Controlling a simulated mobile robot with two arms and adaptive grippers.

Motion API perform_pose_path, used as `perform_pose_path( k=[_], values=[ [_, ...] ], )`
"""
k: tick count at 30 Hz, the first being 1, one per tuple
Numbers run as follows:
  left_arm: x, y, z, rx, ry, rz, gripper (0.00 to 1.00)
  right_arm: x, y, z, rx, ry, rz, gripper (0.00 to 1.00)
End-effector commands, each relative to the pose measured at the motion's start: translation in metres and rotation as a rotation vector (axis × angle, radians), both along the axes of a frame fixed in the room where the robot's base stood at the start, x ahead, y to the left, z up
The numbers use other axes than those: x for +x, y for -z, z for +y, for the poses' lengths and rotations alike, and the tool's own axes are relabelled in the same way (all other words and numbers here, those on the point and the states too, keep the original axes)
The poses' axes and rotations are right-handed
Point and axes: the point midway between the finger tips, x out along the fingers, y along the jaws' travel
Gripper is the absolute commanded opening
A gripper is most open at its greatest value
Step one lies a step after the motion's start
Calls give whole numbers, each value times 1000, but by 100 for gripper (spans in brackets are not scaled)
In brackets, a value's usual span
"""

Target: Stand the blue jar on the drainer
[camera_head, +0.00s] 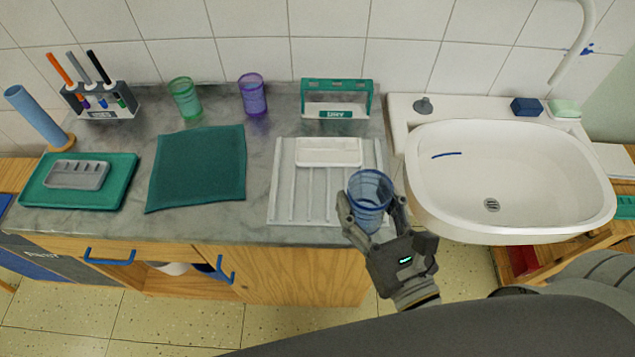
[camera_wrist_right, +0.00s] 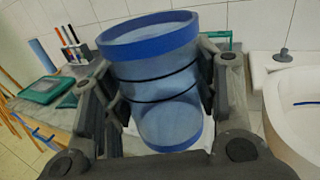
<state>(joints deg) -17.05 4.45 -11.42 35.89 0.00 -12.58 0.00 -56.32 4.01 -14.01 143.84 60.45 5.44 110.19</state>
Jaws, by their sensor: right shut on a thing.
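The blue jar (camera_head: 369,191) is clear with a blue rim and is upright between the fingers of my right gripper (camera_head: 368,218). The right gripper is shut on it. In the right wrist view the jar (camera_wrist_right: 155,75) fills the space between the fingers of the right gripper (camera_wrist_right: 160,95). The drainer (camera_head: 290,205) is a white ribbed board on the counter, left of the jar. The jar appears over or beside the drainer's front right corner; its height above the counter is hard to tell. My left gripper is not in view.
A green cup (camera_head: 184,98) and a purple cup (camera_head: 252,94) stand by the wall. A teal cloth (camera_head: 197,168) lies left of the drainer. The sink (camera_head: 510,180) is at right.

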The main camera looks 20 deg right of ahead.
Motion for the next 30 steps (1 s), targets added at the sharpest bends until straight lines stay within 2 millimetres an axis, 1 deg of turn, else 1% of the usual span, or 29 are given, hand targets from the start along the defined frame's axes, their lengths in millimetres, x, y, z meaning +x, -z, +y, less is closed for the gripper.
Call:
perform_pose_path(
  k=[1,3,4,6,13,14,15,18,21,26,29,30],
  values=[
    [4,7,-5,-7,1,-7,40,6,5,0,4,8,-3,24],
    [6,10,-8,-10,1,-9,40,12,8,0,4,8,-1,24],
    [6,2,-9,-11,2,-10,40,19,6,2,1,4,-3,24],
    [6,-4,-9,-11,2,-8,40,33,10,5,1,4,-3,24],
    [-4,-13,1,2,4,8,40,77,31,13,0,1,-2,24],
    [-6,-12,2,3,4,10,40,83,37,14,-1,-1,-1,24],
    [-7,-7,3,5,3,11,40,89,50,16,-2,-3,1,24],
    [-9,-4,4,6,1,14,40,103,68,19,-2,-3,1,24],
    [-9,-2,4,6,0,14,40,114,80,21,-2,-3,1,24],
    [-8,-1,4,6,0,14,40,121,89,22,-1,-2,1,24],
    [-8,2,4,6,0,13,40,127,100,22,-3,-2,2,24],
    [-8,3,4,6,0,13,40,126,108,22,-5,-4,3,24]
  ],
)
